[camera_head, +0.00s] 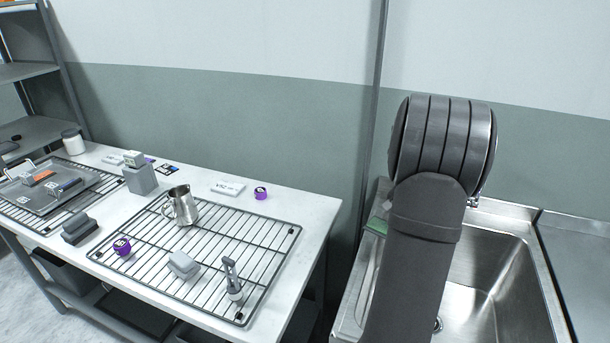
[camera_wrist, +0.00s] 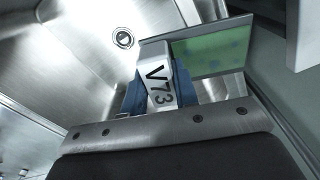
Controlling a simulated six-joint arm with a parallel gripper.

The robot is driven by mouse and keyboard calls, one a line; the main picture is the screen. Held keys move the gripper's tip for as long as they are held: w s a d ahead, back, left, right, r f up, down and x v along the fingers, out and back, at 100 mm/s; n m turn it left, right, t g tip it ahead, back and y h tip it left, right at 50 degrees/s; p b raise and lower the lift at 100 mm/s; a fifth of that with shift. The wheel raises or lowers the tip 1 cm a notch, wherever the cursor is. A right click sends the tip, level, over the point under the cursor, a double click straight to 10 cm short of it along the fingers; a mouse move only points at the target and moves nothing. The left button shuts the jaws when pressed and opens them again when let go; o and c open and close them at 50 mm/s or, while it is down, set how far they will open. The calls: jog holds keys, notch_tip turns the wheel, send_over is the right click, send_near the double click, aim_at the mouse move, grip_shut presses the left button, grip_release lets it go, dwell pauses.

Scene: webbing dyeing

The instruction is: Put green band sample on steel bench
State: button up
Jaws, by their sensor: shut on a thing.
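The green band sample (camera_wrist: 212,50) shows in the wrist view as a flat green panel with a grey edge. A white block marked V73 (camera_wrist: 158,88) sits against its lower left and looks joined to it. My gripper (camera_wrist: 160,92) has blue fingers shut on this white block, one on each side. In the head view a green piece (camera_head: 377,225) shows at the sink's left rim, beside my arm, which hides the gripper. Whether the sample touches the steel below cannot be told. Steel surface of the sink unit (camera_head: 352,305) lies at the right; more steel top (camera_head: 585,255) lies at the far right.
The sink basin (camera_head: 480,290) opens below my arm; its drain (camera_wrist: 122,38) shows in the wrist view. A white table (camera_head: 310,205) at left holds wire racks, a metal pitcher (camera_head: 181,208), grey blocks and purple-marked jars. A gap separates table and sink.

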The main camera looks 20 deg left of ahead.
jog(key=s+a+r+n, duration=0.1)
jog(key=s+a, duration=0.1)
jog(key=a, duration=0.6)
jog(key=s+a+r+n, duration=0.1)
jog(key=s+a, duration=0.1)
jog(key=a, duration=0.5)
jog(key=n, duration=0.1)
send_over(241, 257)
jog(key=f, duration=0.3)
jog(key=shift+w+d+f, duration=0.1)
jog(key=shift+d+f, duration=0.1)
jog(key=shift+f, duration=0.15)
jog(key=shift+a+f, duration=0.25)
jog(key=shift+f, duration=1.9)
jog(key=shift+f, duration=0.1)
jog(key=o, duration=1.1)
jog(key=shift+c, duration=0.2)
